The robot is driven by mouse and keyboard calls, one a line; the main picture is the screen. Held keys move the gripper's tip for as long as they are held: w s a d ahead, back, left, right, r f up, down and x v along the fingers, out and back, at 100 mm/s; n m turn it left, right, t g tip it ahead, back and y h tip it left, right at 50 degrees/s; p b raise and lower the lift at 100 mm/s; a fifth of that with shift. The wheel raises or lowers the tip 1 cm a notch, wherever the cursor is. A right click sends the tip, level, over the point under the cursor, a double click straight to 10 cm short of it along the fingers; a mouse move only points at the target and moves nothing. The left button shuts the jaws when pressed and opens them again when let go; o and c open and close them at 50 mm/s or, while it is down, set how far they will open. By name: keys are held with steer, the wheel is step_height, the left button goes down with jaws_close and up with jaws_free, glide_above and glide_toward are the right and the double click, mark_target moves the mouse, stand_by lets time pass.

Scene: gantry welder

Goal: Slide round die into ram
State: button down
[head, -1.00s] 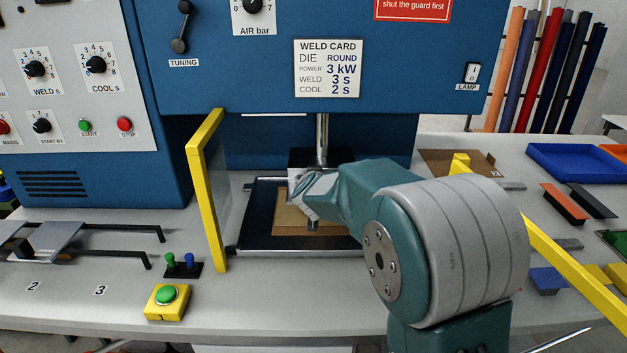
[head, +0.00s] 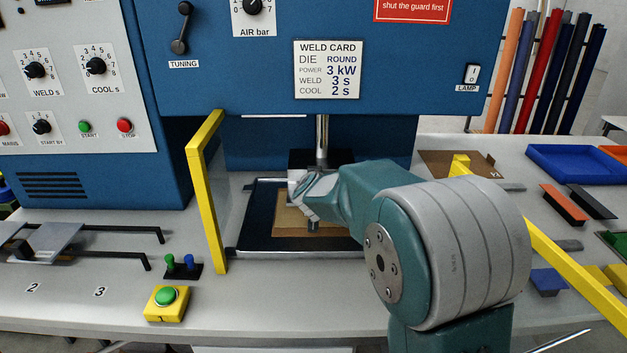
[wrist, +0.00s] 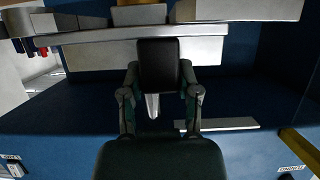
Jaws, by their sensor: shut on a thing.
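My gripper (head: 308,195) is over the press bed, just in front of the ram. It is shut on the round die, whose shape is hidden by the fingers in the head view. The ram shows as a shiny rod (head: 322,135) above a dark block (head: 310,157), partly behind my gripper. In the upside-down wrist view, a dark block (wrist: 158,65) sits between the fingertips of my gripper (wrist: 160,78), with the bright rod (wrist: 152,106) behind. I cannot tell whether that block is the ram or the held piece, or whether die and ram touch.
The yellow guard frame (head: 207,190) stands left of the bed and a yellow bar (head: 575,265) lies right of my arm. A tan board (head: 285,222) lies on the dark bed tray (head: 258,215). Colored blocks (head: 564,204) and a blue tray (head: 575,163) are at right.

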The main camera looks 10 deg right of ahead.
steer(key=shift+w, duration=0.15)
steer(key=shift+w+d, duration=0.1)
steer(key=shift+w, duration=0.05)
steer(key=shift+c, duration=1.2)
jaws_free()
